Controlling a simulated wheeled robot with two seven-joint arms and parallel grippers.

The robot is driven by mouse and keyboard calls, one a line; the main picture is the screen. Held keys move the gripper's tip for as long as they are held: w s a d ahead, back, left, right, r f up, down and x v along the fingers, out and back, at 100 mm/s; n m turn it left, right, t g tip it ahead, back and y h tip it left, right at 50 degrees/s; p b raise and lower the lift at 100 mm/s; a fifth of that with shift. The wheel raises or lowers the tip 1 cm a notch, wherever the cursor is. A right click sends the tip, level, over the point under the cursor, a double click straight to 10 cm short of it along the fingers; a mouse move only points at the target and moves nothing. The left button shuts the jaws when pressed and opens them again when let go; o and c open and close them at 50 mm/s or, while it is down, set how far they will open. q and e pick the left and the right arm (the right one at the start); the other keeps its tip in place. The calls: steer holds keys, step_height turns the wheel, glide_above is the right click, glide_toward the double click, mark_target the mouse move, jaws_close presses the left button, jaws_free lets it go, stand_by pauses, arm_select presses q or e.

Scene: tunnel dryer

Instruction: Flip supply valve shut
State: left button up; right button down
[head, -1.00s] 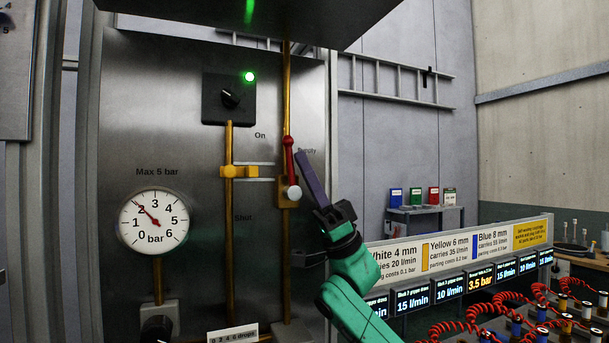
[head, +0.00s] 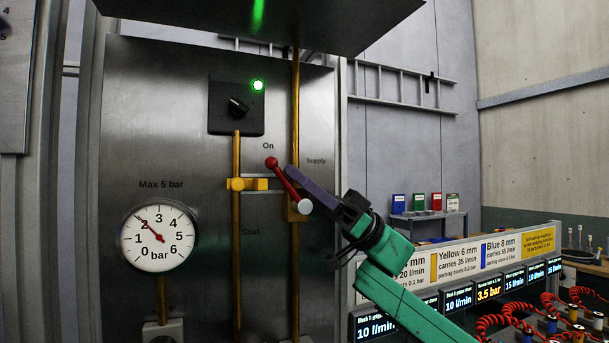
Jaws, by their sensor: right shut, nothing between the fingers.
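The supply valve has a red lever (head: 285,180) with a grey pivot (head: 305,206) on a brass body, fitted to the vertical pipe (head: 295,110) beside the "Supply" label. The lever tilts up and to the left from its pivot, its red tip a little below the "On" label. My left gripper is not in view.
A yellow-fitted pipe (head: 238,184) stands left of the lever, below a black knob switch (head: 237,107) with a green light. The pressure gauge (head: 158,238) reads about 2 bar. A panel with displays (head: 457,297) and red coiled hoses is at lower right.

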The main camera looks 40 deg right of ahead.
steer(key=shift+a, duration=0.15)
steer(key=shift+w+a+f, duration=0.15)
steer(key=shift+a+f, duration=0.05)
steer(key=shift+a, duration=0.2)
steer(key=shift+a+f, duration=0.1)
steer(key=shift+f, duration=0.1)
stand_by(0.9)
